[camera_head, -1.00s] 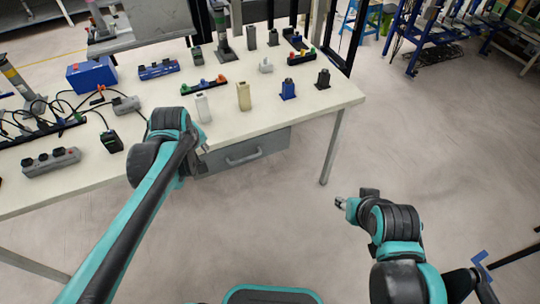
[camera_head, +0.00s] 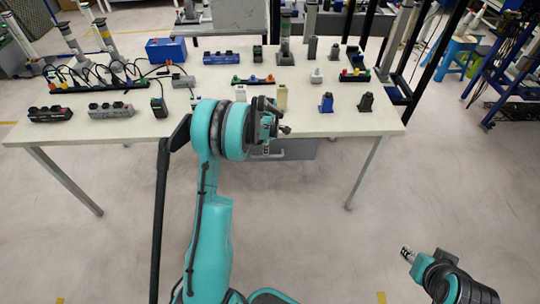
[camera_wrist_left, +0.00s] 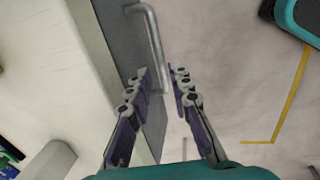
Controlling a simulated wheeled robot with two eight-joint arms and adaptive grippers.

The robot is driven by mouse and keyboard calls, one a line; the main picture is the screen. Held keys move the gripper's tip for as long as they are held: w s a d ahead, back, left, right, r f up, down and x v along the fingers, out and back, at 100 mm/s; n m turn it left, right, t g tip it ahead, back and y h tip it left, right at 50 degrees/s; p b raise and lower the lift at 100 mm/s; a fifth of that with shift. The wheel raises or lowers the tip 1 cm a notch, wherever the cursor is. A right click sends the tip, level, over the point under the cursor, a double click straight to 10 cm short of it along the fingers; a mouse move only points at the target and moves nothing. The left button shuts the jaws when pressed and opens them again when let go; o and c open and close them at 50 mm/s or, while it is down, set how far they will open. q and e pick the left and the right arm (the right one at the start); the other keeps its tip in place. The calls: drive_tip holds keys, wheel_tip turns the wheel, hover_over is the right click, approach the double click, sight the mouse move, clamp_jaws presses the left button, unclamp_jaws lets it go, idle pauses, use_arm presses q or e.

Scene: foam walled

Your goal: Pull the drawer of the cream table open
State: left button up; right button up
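The cream table (camera_head: 215,128) stands across the middle of the head view. Its grey drawer (camera_head: 298,150) hangs under the front edge and looks shut. My left gripper (camera_head: 279,129) is in front of the drawer and partly covers it and its handle (camera_head: 268,155). In the left wrist view the left gripper (camera_wrist_left: 159,72) is open. The bar handle (camera_wrist_left: 155,40) on the grey drawer front (camera_wrist_left: 122,40) runs down into the gap between the fingers; contact cannot be told. My right gripper (camera_head: 406,252) is far from the table, over the floor, too small to judge.
On the tabletop are power strips (camera_head: 110,110), a blue box (camera_head: 166,50), a blue bottle-like item (camera_head: 326,102) and a dark one (camera_head: 366,102) near the front edge. A table leg (camera_head: 367,172) stands right of the drawer. The floor in front is clear.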

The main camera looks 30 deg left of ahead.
sight(266, 156)
use_arm(q)
drive_tip(key=f, duration=0.2)
drive_tip(key=f+b, duration=0.1)
drive_tip(key=w+f+b, duration=0.1)
drive_tip(key=f, duration=0.1)
drive_tip(key=shift+a+f, duration=0.3)
drive_tip(key=shift+f, duration=0.05)
clamp_jaws()
